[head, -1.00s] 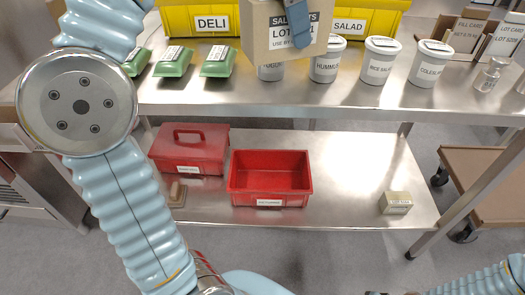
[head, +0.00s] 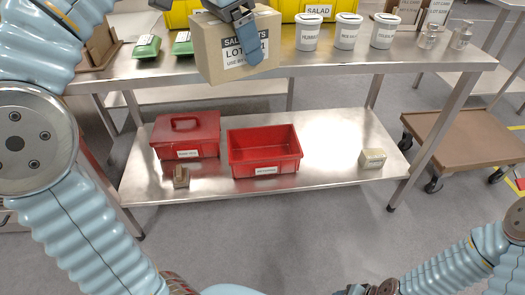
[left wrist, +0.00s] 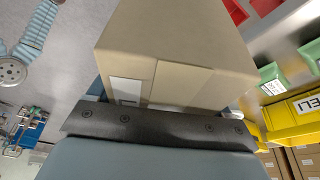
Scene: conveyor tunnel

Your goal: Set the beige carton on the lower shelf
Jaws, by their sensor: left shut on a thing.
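The beige carton (head: 222,56), with a white lot label on its front, is held in the air by my left gripper (head: 240,18). One blue finger lies across its front; the other finger is largely hidden. The carton's lower part overlaps the upper table's front edge in the head view. It also fills the middle of the left wrist view (left wrist: 180,60), against the dark gripper pad. The lower shelf (head: 335,140) is the steel plate under the table. My right gripper (head: 372,289) is at the bottom edge, small and cut off, so its jaws are unclear.
On the lower shelf are a red lidded toolbox (head: 187,137), an open red bin (head: 264,150), a small brown object (head: 181,177) and a small beige box (head: 372,158). Bare shelf lies between bin and box. White tubs (head: 347,31) stand above. A brown cart (head: 470,140) is at right.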

